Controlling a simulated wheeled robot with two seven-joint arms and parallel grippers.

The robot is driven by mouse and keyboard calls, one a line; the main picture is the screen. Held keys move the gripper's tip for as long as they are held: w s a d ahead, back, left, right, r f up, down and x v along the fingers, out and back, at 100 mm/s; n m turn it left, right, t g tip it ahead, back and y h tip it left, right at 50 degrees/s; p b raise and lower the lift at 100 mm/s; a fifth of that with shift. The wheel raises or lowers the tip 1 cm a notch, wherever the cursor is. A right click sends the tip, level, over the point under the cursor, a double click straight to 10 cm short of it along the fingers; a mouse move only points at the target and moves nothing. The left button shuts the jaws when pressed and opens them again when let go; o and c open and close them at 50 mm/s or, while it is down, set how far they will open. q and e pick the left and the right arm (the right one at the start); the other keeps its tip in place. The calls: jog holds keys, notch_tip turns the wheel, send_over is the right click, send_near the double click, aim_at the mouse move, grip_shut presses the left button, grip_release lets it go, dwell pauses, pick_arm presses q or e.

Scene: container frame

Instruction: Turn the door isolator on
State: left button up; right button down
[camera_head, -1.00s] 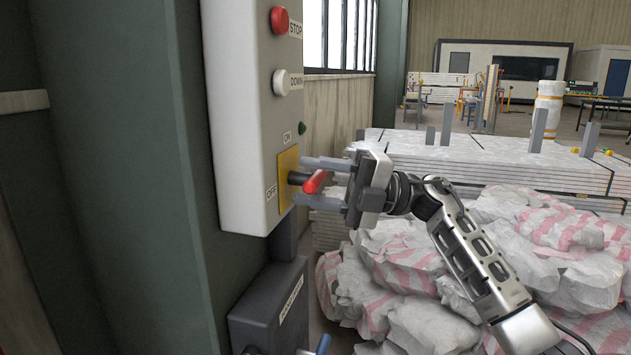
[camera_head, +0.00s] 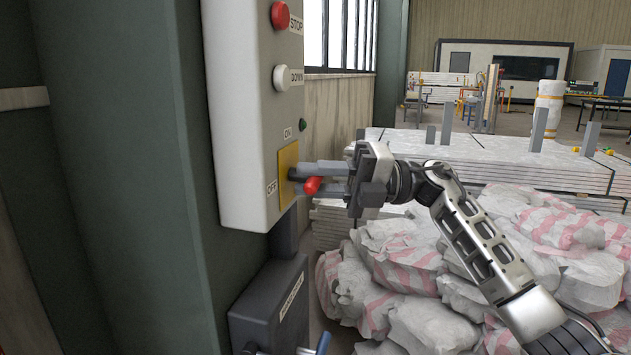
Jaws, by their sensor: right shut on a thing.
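The door isolator is a red handle (camera_head: 312,186) on a dark shaft, set on a yellow plate (camera_head: 287,166) on the side of a white control box (camera_head: 240,120). The plate is marked ON at its top and OFF at its left. My right gripper (camera_head: 318,178) reaches in from the right and is shut on the isolator handle, one finger above it and one below. The red end sticks out toward the camera, about level. The fingers hide part of the shaft. My left gripper is not in view.
A red STOP button (camera_head: 280,16) and a white DOWN button (camera_head: 282,78) sit above the isolator. A dark grey box (camera_head: 268,305) is below. Stacked panels (camera_head: 480,160) and wrapped white bags (camera_head: 400,270) lie behind my right arm.

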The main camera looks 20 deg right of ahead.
jog(key=n+h, duration=0.1)
jog(key=n, duration=0.2)
jog(key=n+h, duration=0.1)
jog(key=n, duration=0.1)
jog(key=shift+w+d+n+h, duration=0.1)
jog(key=shift+n+h, duration=0.3)
jog(key=n+t+h+b, duration=0.1)
jog(key=n+h, duration=0.1)
jog(key=n, duration=0.2)
jog(key=shift+w+n+t+h, duration=0.1)
jog(key=shift+n+t+h, duration=0.45)
jog(key=shift+n, duration=0.25)
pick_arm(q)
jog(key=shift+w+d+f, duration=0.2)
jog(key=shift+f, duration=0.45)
pick_arm(e)
jog(key=shift+n+h, duration=0.25)
jog(key=shift+n, duration=0.15)
jog(key=c, duration=1.2)
grip_release()
jog(key=shift+c, duration=0.2)
jog(key=shift+d, duration=0.1)
